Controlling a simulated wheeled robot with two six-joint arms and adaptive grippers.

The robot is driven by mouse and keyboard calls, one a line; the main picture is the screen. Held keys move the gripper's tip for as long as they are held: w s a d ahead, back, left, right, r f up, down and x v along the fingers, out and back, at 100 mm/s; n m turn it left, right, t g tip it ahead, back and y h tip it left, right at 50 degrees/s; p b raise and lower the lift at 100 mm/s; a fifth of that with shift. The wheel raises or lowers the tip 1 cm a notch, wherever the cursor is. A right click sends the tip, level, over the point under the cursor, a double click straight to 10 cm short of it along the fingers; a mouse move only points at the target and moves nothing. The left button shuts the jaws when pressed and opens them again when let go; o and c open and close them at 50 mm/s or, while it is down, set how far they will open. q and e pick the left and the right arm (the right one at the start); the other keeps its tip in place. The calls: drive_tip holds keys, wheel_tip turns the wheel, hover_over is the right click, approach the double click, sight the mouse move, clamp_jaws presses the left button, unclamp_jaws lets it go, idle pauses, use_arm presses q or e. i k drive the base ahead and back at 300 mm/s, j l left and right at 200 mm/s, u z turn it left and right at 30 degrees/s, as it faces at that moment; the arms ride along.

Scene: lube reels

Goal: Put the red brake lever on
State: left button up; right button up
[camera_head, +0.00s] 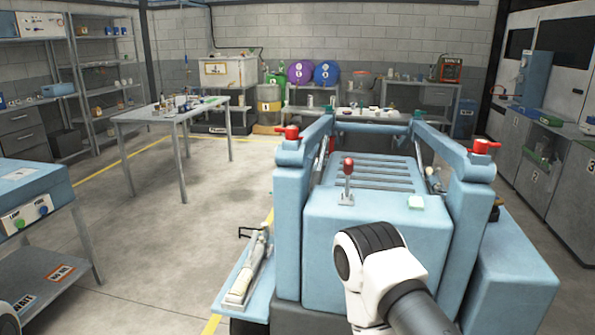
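A lever with a red knob (347,166) stands upright on a small light base plate on top of a blue machine (370,255). It looks like the brake lever; I cannot tell from this view whether it is on or off. My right arm comes in from the bottom, its white and dark joint in front of the machine's near face, below and to the right of the lever. The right gripper is not visible. Only a bit of my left arm shows at the bottom left corner, and the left gripper is out of view.
Red handles sit on the machine's left post (287,132) and right post (482,147). Open floor lies between the cabinet and the machine.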

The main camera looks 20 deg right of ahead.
sight(348, 179)
drive_tip(key=l+u, duration=0.15)
drive_tip(key=l, duration=0.3)
drive_tip(key=k+l+u, duration=0.1)
drive_tip(key=l, duration=0.35)
drive_tip(key=k+l+u, duration=0.15)
drive_tip(key=l, duration=0.3)
drive_tip(key=l+u, duration=0.15)
drive_tip(key=l, duration=0.25)
drive_tip(key=k+l+u, duration=0.1)
drive_tip(key=l, duration=0.35)
drive_tip(key=k+l+u, duration=0.15)
drive_tip(key=l, duration=0.25)
drive_tip(key=k+l+u, duration=0.1)
drive_tip(key=k+l, duration=0.3)
drive_tip(key=l, duration=0.25)
drive_tip(key=k+l, duration=0.15)
drive_tip(key=l, duration=0.25)
drive_tip(key=k+l, duration=0.15)
drive_tip(key=l, duration=0.25)
